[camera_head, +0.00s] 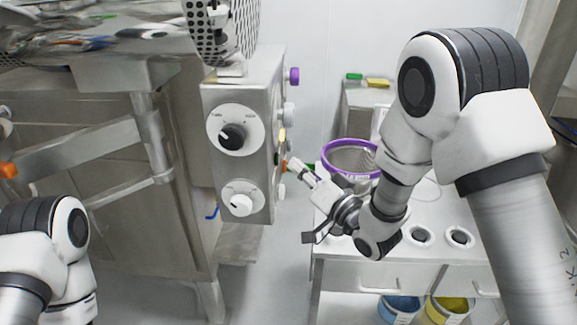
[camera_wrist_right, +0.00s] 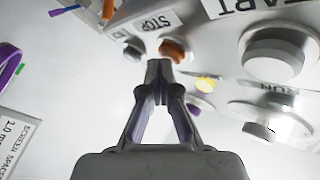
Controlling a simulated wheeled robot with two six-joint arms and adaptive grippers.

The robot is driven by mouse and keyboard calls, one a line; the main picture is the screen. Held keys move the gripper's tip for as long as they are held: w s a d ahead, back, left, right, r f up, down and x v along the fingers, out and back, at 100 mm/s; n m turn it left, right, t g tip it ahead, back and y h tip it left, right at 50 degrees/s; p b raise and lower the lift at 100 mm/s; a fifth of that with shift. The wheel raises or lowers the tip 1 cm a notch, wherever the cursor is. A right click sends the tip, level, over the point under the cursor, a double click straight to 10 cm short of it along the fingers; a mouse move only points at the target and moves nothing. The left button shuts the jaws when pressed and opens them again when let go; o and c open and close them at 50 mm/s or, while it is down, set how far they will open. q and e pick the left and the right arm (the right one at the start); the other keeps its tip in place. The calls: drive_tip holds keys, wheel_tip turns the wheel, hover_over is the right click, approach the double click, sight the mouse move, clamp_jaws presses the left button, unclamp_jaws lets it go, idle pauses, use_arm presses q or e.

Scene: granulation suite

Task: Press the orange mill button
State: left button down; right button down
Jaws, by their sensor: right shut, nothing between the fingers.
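The orange button (camera_wrist_right: 175,50) is on the control panel, below an upside-down STOP label in the right wrist view. In the head view, a small orange spot (camera_head: 284,164) shows at the panel's right side, near my fingertips. My right gripper (camera_wrist_right: 158,68) is shut and empty. Its fingertips point at the panel, just below and slightly left of the orange button in the wrist view. I cannot tell whether they touch it. The right gripper also shows in the head view (camera_head: 292,165). Only a part of my left arm shows at lower left; its gripper is out of view.
A grey button (camera_wrist_right: 133,51) is left of the orange one. A yellow lamp (camera_wrist_right: 207,84) and large grey buttons (camera_wrist_right: 280,52) are to its right. The panel box (camera_head: 262,95) carries two dials. A purple-rimmed sieve (camera_head: 352,143) sits on the bench beside my right forearm.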

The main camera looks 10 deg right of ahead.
drive_tip(key=shift+s+d, duration=0.2)
drive_tip(key=shift+d, duration=0.6)
drive_tip(key=d, duration=0.2)
drive_tip(key=s+d, duration=0.1)
drive_tip(key=d, duration=0.1)
drive_tip(key=shift+s+d, duration=0.2)
drive_tip(key=shift+d, duration=0.2)
